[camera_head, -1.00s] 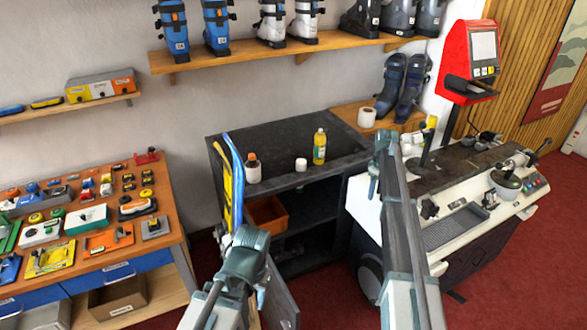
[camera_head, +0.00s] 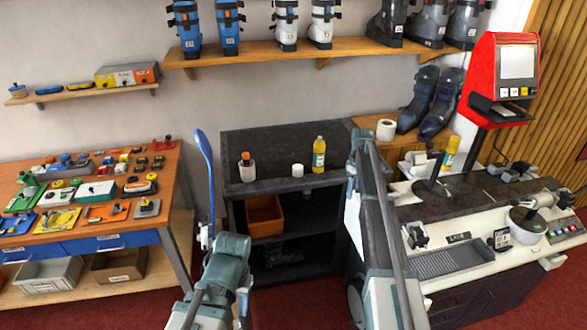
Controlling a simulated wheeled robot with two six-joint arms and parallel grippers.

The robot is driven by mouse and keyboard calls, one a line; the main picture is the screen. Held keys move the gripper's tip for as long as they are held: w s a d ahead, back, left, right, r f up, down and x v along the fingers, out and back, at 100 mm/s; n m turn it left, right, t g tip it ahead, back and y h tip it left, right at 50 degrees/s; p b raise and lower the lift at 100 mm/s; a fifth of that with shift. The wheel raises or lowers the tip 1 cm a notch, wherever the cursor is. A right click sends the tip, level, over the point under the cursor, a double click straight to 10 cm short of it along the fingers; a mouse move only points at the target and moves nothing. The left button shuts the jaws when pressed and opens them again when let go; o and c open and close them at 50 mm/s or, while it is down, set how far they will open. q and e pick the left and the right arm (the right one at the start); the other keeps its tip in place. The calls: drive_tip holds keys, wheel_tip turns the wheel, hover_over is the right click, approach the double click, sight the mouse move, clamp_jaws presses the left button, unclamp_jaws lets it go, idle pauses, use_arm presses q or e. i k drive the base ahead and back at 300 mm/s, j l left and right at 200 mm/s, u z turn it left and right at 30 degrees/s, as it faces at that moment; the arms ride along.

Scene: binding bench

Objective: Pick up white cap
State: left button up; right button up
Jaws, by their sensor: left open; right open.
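The white cap (camera_head: 298,170) stands on the dark top of the low cabinet (camera_head: 268,138), between an orange-topped white bottle (camera_head: 247,168) and a yellow bottle (camera_head: 319,153). My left gripper (camera_head: 205,238) is low and left of the cabinet, beside an upright blue ski, apart from the cap. My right gripper (camera_head: 352,168) is at the right of the cabinet top, right of the yellow bottle in the picture. Both grippers are open, and nothing shows held in them. Their fingers are small and partly hidden by my arms.
A tool table (camera_head: 160,185) stands at the left. The blue ski (camera_head: 205,165) rises between it and the cabinet. An orange bin (camera_head: 264,215) sits inside the cabinet. At the right is a machine bench (camera_head: 450,200) with a red terminal (camera_head: 503,75). The cabinet top's back is clear.

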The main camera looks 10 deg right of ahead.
sight(298, 170)
drive_tip(key=i+l+u, duration=0.25)
drive_tip(key=l, duration=0.3)
drive_tip(key=l+u, duration=0.25)
drive_tip(key=l, duration=0.3)
drive_tip(key=i+l+u, duration=0.45)
drive_tip(key=l, duration=0.2)
drive_tip(key=k, duration=0.05)
